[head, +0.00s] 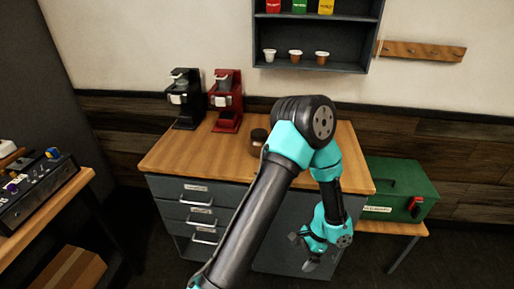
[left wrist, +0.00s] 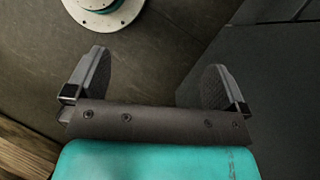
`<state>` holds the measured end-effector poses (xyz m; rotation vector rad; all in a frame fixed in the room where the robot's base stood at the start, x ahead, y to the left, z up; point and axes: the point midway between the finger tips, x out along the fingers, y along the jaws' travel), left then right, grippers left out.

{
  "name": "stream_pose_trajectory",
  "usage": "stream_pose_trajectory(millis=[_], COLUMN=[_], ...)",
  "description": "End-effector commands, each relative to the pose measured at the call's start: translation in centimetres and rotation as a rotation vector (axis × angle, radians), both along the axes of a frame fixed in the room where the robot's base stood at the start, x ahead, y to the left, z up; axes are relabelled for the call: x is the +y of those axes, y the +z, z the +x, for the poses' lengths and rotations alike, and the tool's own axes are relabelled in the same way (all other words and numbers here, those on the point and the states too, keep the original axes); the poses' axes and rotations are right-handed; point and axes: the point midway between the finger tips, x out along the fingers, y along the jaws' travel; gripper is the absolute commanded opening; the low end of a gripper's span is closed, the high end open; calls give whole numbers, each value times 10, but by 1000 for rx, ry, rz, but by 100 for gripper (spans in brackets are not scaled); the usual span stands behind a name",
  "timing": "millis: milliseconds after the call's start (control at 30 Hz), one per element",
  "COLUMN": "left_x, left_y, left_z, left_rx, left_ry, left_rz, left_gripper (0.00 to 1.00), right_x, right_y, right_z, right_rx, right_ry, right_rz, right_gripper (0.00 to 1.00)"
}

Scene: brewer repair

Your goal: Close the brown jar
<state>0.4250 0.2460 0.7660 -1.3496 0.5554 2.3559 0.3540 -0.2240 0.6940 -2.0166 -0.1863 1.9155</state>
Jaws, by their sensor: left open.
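The brown jar (head: 257,138) is small and dark. It stands on the wooden counter top (head: 190,155), just left of my left arm, which may cover part of its right side. I cannot tell at this size whether a lid is on it. My left gripper (head: 308,250) hangs low in front of the cabinet, below the counter top and well away from the jar. In the left wrist view the same gripper (left wrist: 155,82) has its fingers wide apart with nothing between them. My right gripper is not in view.
A black brewer (head: 184,98) and a red brewer (head: 228,100) stand at the back left of the counter. A wall shelf (head: 310,35) holds cups and coloured packs. A green toolbox (head: 398,188) sits on a low bench at the right. The drawers (head: 198,214) are shut.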

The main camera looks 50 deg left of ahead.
Motion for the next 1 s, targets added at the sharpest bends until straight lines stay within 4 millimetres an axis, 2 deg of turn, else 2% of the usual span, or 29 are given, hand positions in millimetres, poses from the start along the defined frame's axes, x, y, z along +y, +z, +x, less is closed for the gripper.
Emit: stream_pose_trajectory(millis=[300,633,700,867,1000], left_x=[32,55,70,104,143], left_y=[63,139,155,175,196], left_z=[55,109,125,149,169], left_rx=[33,20,27,72,125], left_ry=[-222,-355,-395,-488,-574], left_rz=[316,633,666,661,653], left_gripper=[100,100,100,100,100], right_x=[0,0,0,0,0], right_y=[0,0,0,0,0], right_z=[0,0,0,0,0], right_rx=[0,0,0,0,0], right_ry=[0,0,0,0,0], right_rz=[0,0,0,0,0], right_gripper=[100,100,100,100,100])
